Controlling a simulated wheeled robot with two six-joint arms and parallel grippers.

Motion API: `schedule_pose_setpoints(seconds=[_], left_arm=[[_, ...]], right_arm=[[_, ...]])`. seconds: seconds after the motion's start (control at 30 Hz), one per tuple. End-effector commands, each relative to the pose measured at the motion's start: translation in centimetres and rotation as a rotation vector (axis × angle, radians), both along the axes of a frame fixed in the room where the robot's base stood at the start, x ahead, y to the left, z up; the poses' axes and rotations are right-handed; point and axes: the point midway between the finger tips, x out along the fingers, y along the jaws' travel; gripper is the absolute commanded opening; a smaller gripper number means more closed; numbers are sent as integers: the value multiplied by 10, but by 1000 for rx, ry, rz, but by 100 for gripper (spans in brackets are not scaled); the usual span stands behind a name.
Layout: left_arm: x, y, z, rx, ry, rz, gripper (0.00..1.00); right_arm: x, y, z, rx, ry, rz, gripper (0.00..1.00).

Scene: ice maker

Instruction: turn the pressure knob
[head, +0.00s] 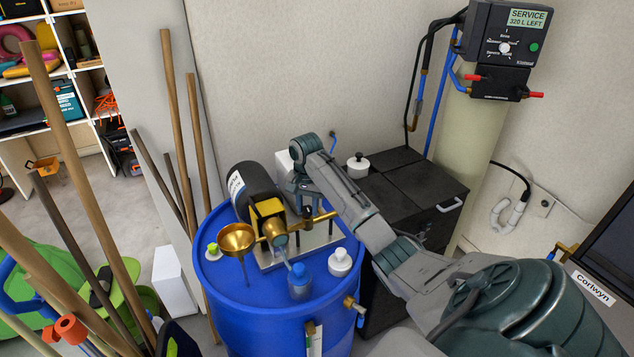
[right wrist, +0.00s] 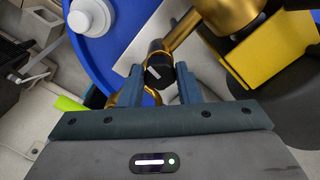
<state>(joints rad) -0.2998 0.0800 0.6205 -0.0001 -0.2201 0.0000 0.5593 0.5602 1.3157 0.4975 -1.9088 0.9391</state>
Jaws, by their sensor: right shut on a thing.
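The pressure knob (right wrist: 159,66) is a small black cap with a white mark, on the end of a brass fitting (right wrist: 192,28) in the right wrist view. My right gripper (right wrist: 160,75) is shut on it, with one finger on each side. In the head view my right gripper (head: 308,207) reaches down from the bent wrist to the brass pipework beside the black cylinder (head: 256,186). The knob is hard to make out there. My left gripper is not in view.
A blue drum (head: 235,290) carries the pump, a brass funnel (head: 236,238), a blue-capped bottle (head: 299,281) and a white cap (head: 340,262). A black cabinet (head: 415,190) stands behind my right arm. Wooden poles (head: 176,130) lean at left.

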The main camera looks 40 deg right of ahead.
Motion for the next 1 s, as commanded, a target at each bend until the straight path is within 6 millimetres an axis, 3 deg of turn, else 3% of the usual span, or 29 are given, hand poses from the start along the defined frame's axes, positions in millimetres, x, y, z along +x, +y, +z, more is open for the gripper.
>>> schedule_pose_setpoints(seconds=[0.77, 1.0], left_arm=[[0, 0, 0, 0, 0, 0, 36], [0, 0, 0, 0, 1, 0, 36]], right_arm=[[0, -1, 1, -1, -2, -173, 14], [0, 0, 1, 0, -1, -319, 14]])
